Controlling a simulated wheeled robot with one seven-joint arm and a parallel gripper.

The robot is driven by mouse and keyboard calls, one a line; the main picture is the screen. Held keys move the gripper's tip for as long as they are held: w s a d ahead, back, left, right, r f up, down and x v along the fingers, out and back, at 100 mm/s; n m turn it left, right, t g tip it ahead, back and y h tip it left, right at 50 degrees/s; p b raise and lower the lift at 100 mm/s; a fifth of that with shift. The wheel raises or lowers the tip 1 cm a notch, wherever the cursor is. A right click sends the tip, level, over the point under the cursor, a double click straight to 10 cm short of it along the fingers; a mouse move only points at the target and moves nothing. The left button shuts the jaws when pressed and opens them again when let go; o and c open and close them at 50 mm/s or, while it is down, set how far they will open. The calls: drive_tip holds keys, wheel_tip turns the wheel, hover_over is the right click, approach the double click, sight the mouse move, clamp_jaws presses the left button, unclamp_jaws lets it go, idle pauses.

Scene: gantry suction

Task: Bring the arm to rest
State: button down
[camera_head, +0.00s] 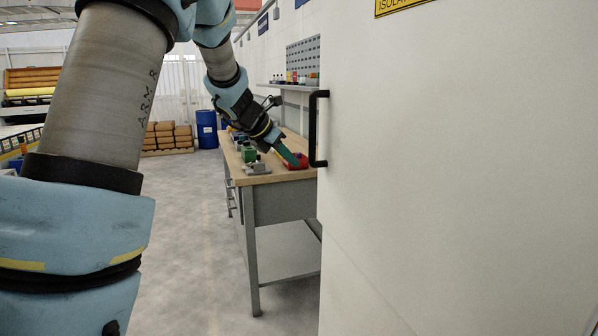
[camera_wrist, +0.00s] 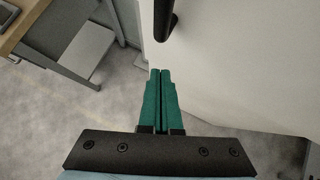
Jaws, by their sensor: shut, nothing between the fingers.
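My gripper (camera_wrist: 160,72) shows in the wrist view with its two green fingers side by side, shut and with nothing between them. In the head view my gripper (camera_head: 300,163) is at the end of my stretched-out arm and overlaps the workbench (camera_head: 258,178) and a red object (camera_head: 292,160) in the picture. The wrist view has floor and a white panel behind the fingertips, so they appear in free air, apart from the bench. My blue and grey arm fills the left of the head view.
A large white panel (camera_head: 450,170) with a black handle (camera_head: 318,128) stands close on the right. The handle (camera_wrist: 165,18) is just beyond the fingertips in the wrist view. A blue barrel (camera_head: 207,130) and stacked brown boxes (camera_head: 168,136) stand far back. The floor (camera_head: 200,240) is clear.

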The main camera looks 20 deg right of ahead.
drive_tip(key=w+a+f+n+t+y, duration=0.2)
drive_tip(key=a+n+t+y, duration=0.35)
drive_tip(key=a+n, duration=1.65)
drive_tip(key=s+a+f+n+g+y, duration=0.1)
drive_tip(key=s+a+f+n, duration=0.2)
drive_tip(key=s+n, duration=0.35)
drive_tip(key=s+a+f+n+g+y, duration=0.2)
drive_tip(key=s+a+f+n, duration=0.2)
drive_tip(key=n, duration=0.6)
drive_tip(key=s+a+f+n+g, duration=0.1)
drive_tip(key=s+f+n+g, duration=0.3)
drive_tip(key=s+n, duration=0.6)
drive_tip(key=s, duration=0.3)
drive_tip(key=shift+f, duration=0.2)
drive_tip(key=shift+s+h, duration=0.1)
drive_tip(key=shift+h, duration=0.15)
